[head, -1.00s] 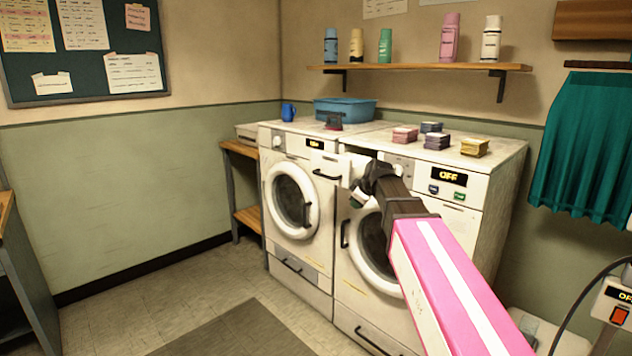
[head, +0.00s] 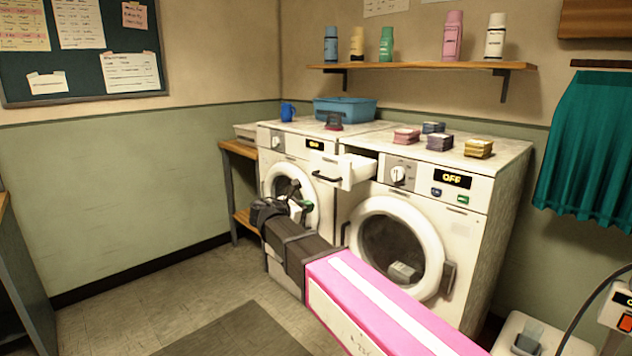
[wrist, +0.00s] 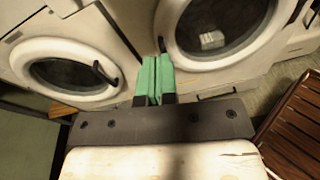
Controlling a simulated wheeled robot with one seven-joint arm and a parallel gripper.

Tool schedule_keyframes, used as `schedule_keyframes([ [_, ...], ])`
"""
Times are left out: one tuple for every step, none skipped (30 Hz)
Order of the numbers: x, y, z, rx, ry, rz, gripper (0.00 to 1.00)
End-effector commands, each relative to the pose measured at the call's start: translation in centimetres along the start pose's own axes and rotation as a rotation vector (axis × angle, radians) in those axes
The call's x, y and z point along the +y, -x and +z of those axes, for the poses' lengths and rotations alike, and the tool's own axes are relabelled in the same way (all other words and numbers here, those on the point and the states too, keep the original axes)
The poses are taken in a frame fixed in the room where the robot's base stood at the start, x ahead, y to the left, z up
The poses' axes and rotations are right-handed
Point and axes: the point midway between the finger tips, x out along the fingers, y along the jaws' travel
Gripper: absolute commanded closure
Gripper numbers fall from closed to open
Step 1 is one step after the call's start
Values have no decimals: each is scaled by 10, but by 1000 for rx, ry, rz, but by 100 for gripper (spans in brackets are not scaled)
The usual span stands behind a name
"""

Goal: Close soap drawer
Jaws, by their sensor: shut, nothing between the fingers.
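The soap drawer (head: 352,172) is a white box with a dark bar handle at its front. It sticks out of the upper left of the right-hand machine (head: 475,215), and a dark gap shows behind it. My gripper (head: 302,205) is in front of the left-hand machine's round door, below and to the left of the drawer. In the wrist view its green fingers (wrist: 154,78) are together with nothing between them. They point at the fronts of the two machines. I cannot surely make out the drawer in the wrist view.
The left-hand machine (head: 280,165) stands beside the right-hand one. Soap-like stacks, a blue basin (head: 345,109) and a blue mug (head: 288,112) sit on top. A brown slatted object (wrist: 292,130) is at the wrist view's right. The floor in front is clear apart from a mat (head: 240,330).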

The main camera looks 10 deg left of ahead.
Motion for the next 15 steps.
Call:
schedule_keyframes([
  [7, 18, 3, -68, 38, 24, 100],
  [11, 28, 5, -109, 60, 35, 100],
  [14, 39, 9, -160, 83, 47, 100],
  [17, 48, 11, -194, 98, 56, 100],
  [19, 55, 14, -225, 112, 63, 100],
  [22, 63, 16, -260, 125, 72, 100],
  [23, 69, 18, -282, 133, 77, 100],
  [24, 73, 19, -299, 140, 80, 100],
  [25, 77, 21, -319, 148, 83, 100],
  [26, 79, 21, -328, 151, 85, 100],
  [26, 80, 22, -336, 154, 86, 100],
  [27, 80, 23, -342, 156, 87, 100],
  [27, 79, 24, -344, 157, 87, 100],
  [27, 77, 25, -344, 157, 87, 100],
  [28, 73, 26, -344, 156, 86, 100],
])
